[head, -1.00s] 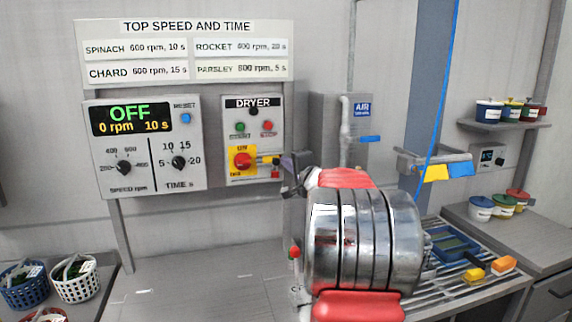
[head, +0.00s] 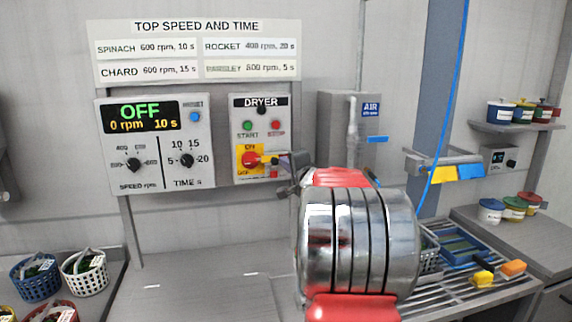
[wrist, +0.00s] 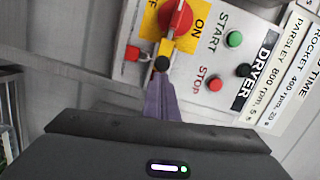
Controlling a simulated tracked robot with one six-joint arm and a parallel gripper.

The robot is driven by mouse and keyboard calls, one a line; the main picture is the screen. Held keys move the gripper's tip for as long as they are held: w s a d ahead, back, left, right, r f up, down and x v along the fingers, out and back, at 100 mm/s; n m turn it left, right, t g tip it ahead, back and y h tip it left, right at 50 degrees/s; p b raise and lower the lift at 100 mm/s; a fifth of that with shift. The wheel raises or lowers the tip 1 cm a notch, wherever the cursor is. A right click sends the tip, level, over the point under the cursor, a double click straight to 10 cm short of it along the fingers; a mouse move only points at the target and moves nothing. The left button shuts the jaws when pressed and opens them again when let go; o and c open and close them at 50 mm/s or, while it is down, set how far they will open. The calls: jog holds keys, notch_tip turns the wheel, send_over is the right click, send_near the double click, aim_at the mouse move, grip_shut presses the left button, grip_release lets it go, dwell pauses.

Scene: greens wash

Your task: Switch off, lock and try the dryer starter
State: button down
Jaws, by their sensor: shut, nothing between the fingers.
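The dryer starter (head: 262,108) is a grey wall box with a green START button, a red STOP button and a black round part above them. Low on it a red rotary handle (head: 251,159) sits on a yellow ON/OFF plate. In the wrist view the handle (wrist: 174,18) points toward my gripper, level across the box. A black round tip (wrist: 162,63) lies between them. My gripper (wrist: 160,92) is shut and empty, right at this tip; I cannot tell whether it touches. In the head view my gripper (head: 288,164) is just right of the handle. A small red part (wrist: 132,53) sits below the handle.
Left of the starter, a speed and time panel (head: 155,145) reads OFF, 0 rpm, 10 s. A chart (head: 197,50) hangs above. An AIR box (head: 338,135) stands close on the right. Baskets of greens (head: 84,276) are lower left; lidded pots (head: 490,211) are right.

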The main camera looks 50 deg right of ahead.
jog(key=s+a, duration=0.1)
jog(key=s, duration=1)
jog(key=shift+s+r, duration=0.25)
jog(key=shift+r, duration=0.2)
dwell(0.4)
